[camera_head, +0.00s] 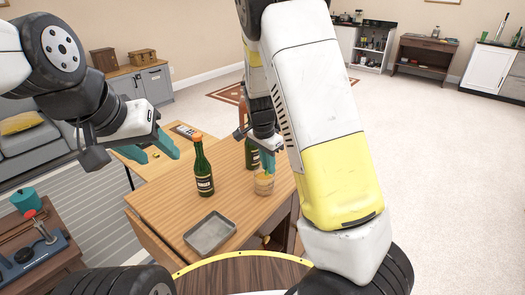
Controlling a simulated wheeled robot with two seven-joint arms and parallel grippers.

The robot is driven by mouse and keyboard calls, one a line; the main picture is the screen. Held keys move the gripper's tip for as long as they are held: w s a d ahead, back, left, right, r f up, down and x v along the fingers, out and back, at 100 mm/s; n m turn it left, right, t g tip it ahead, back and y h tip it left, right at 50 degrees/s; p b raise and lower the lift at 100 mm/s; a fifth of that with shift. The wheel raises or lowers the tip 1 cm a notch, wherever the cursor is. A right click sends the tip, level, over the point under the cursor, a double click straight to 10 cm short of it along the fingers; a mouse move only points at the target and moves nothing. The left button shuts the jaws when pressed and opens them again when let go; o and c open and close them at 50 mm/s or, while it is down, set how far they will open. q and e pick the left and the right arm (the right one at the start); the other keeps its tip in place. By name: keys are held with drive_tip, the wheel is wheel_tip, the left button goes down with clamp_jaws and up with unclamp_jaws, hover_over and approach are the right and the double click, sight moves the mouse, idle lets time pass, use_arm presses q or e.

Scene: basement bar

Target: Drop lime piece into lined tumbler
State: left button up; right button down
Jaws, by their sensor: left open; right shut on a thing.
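A small clear tumbler (264,184) with an amber tint stands on the wooden table (229,200), near its right side. My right gripper (268,164) is directly above the tumbler's mouth, teal fingers pointing down. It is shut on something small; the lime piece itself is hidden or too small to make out. Lines on the tumbler are too small to see. My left gripper (163,147) is open and empty, to the left above the table, apart from the tumbler.
A green bottle with an orange cap (202,168) stands left of the tumbler. Another dark bottle (251,153) stands close behind my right gripper. A grey metal tray (210,233) lies at the table's front. The table surface between tray and tumbler is clear.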

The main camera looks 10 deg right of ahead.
drive_tip(key=c, duration=1.3)
unclamp_jaws()
wheel_tip(320, 180, up, 8)
drive_tip(key=a, duration=0.1)
drive_tip(key=shift+s+f, duration=0.15)
drive_tip(key=shift+s, duration=0.2)
drive_tip(key=s+d+r+n+t+y, duration=0.1)
drive_tip(key=s+r+n, duration=0.4)
drive_tip(key=s, duration=0.6)
drive_tip(key=s+d+r+n+t+y, duration=0.2)
drive_tip(key=s+r+n, duration=0.4)
drive_tip(key=s+r, duration=0.4)
drive_tip(key=shift+s+d+n+t+y, duration=0.3)
drive_tip(key=shift+s+d+t, duration=0.35)
drive_tip(key=shift+t, duration=0.45)
